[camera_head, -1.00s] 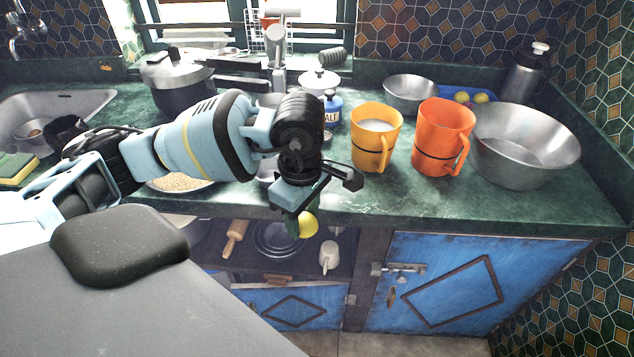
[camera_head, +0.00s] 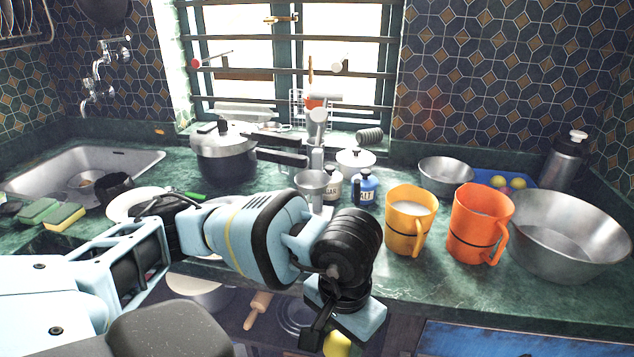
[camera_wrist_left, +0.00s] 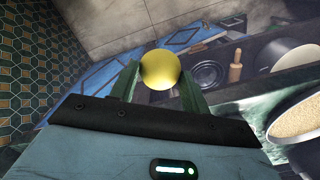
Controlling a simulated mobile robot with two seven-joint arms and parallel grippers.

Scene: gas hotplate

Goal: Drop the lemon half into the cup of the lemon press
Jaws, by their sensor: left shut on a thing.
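The yellow lemon half (camera_head: 338,345) is held in my left gripper (camera_head: 325,341), low in front of the counter edge in the head view. In the left wrist view the lemon half (camera_wrist_left: 160,69) sits between the two green fingers of the left gripper (camera_wrist_left: 158,80), its rounded yellow side showing. The grey lemon press (camera_head: 317,130) stands upright on the counter behind my left arm, with its metal cup (camera_head: 312,183) low at its front. The gripper is well below and in front of that cup. The cup's inside is hard to see. My right gripper is not in view.
A yellow jug (camera_head: 410,222) and an orange jug (camera_head: 478,225) stand right of my arm, beside a large metal bowl (camera_head: 560,235). A pressure cooker (camera_head: 225,160) stands left of the press, its handles pointing towards it. Small jars (camera_head: 366,188) crowd the press's right side.

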